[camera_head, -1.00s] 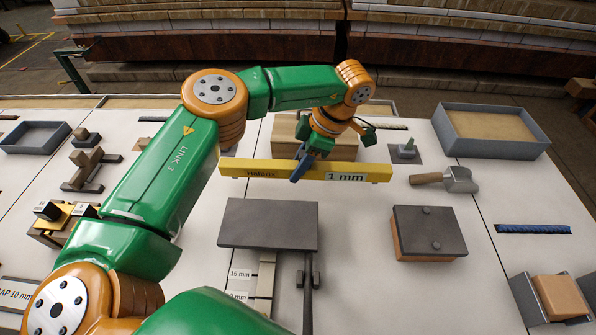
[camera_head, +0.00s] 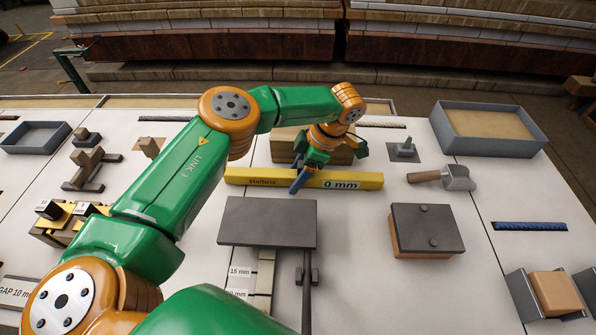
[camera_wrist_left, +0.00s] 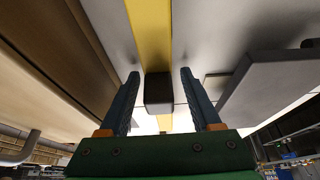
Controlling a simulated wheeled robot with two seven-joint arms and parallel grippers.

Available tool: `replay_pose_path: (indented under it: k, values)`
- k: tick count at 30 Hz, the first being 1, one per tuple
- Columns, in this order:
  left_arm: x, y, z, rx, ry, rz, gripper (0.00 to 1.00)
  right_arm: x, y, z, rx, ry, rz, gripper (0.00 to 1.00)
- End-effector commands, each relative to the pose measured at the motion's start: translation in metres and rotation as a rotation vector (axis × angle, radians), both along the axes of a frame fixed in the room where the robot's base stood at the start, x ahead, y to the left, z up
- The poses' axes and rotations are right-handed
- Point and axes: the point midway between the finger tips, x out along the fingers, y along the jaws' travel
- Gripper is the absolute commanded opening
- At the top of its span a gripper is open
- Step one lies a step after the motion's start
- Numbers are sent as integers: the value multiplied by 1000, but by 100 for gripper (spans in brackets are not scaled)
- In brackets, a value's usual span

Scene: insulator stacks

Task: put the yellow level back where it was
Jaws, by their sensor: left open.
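The yellow level (camera_head: 350,181) lies crosswise in the head view, in front of a wooden block, and its label reads 0 mm. It appears to rest on the white table, though contact is hard to confirm. My left gripper (camera_head: 298,176) is over the level left of its label, with one blue finger in front of it. In the left wrist view, the left gripper (camera_wrist_left: 160,76) has its fingers apart. The yellow level (camera_wrist_left: 150,30) runs between them with a dark block (camera_wrist_left: 158,93) on its line, clear of both fingers. My right gripper is not in view.
The wooden block (camera_head: 342,155) stands close behind the level. A dark plate (camera_head: 268,222) lies in front. A scoop (camera_head: 455,177) and a plate-topped block (camera_head: 428,230) are to the right. Bare table surrounds the level's right end.

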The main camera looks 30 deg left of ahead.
Motion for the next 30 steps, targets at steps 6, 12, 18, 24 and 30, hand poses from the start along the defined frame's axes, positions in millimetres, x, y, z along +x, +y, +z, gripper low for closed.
replay_pose_path:
  k: [6,12,18,24,30]
  values:
    - [5,-9,23,0,-4,-2,65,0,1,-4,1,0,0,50]
    - [14,-29,76,-1,-5,0,65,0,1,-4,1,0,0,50]
    - [19,-39,109,0,-1,0,65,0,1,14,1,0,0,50]
    - [20,-42,114,0,0,-2,65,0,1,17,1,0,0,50]
    - [20,-42,113,0,0,-2,65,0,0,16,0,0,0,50]
